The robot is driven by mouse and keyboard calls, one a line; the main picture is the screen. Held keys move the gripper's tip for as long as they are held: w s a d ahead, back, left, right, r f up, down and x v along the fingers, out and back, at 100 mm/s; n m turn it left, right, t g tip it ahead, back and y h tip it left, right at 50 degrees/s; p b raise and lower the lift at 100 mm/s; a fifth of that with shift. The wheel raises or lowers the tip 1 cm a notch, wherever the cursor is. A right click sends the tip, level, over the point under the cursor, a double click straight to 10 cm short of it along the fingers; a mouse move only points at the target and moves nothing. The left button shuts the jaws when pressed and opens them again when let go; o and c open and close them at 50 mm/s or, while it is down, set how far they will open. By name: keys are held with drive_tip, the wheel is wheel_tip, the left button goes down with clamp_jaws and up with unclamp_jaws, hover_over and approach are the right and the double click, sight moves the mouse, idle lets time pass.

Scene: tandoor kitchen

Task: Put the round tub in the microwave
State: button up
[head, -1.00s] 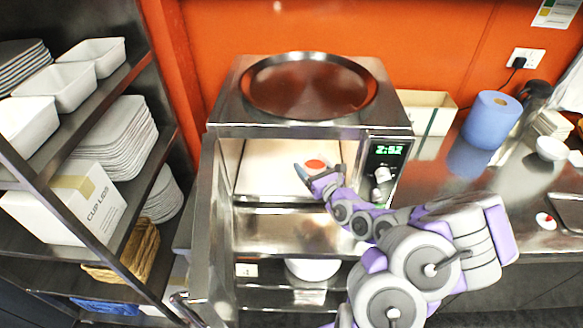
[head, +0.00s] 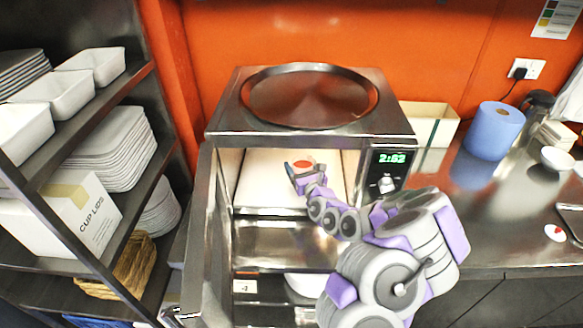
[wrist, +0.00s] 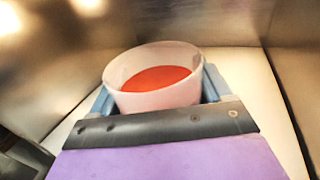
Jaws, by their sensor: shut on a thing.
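The microwave (head: 290,137) stands on the counter with its door (head: 203,235) swung open to the left. My gripper (head: 300,167) is inside its cavity, shut on the round tub (head: 303,163). In the wrist view the tub (wrist: 155,95) is a pale, translucent round cup with red-orange contents, upright between the blue-grey fingers of my gripper (wrist: 160,92). The light cavity floor (wrist: 250,75) and metal walls surround it. I cannot tell whether the tub's base touches the floor.
A round metal tray (head: 310,97) lies on top of the microwave. A blue paper roll (head: 494,130) and an open carton (head: 430,123) stand to its right. A shelf rack (head: 120,90) with white dishes is at the left. The cavity floor has free room around the tub.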

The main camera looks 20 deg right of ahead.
drive_tip(key=w, duration=0.1)
drive_tip(key=w+a+b, duration=0.1)
drive_tip(key=w, duration=0.1)
drive_tip(key=w+a, duration=0.1)
drive_tip(key=shift+w+a+f, duration=0.1)
drive_tip(key=shift+w+f, duration=0.05)
drive_tip(key=shift+w, duration=0.2)
drive_tip(key=shift+w+d+b, duration=0.35)
drive_tip(key=shift+w+d, duration=0.05)
drive_tip(key=shift+w, duration=0.25)
wheel_tip(320, 180, down, 4)
drive_tip(key=shift+a+r+b, duration=0.1)
drive_tip(key=shift+r+b, duration=0.1)
drive_tip(key=shift+b, duration=0.6)
drive_tip(key=shift+a, duration=0.15)
drive_tip(key=shift+a+r, duration=0.1)
drive_tip(key=shift+a, duration=0.05)
drive_tip(key=o, duration=0.9)
drive_tip(key=shift+o, duration=1.4)
drive_tip(key=shift+d, duration=0.35)
drive_tip(key=shift+a, duration=0.1)
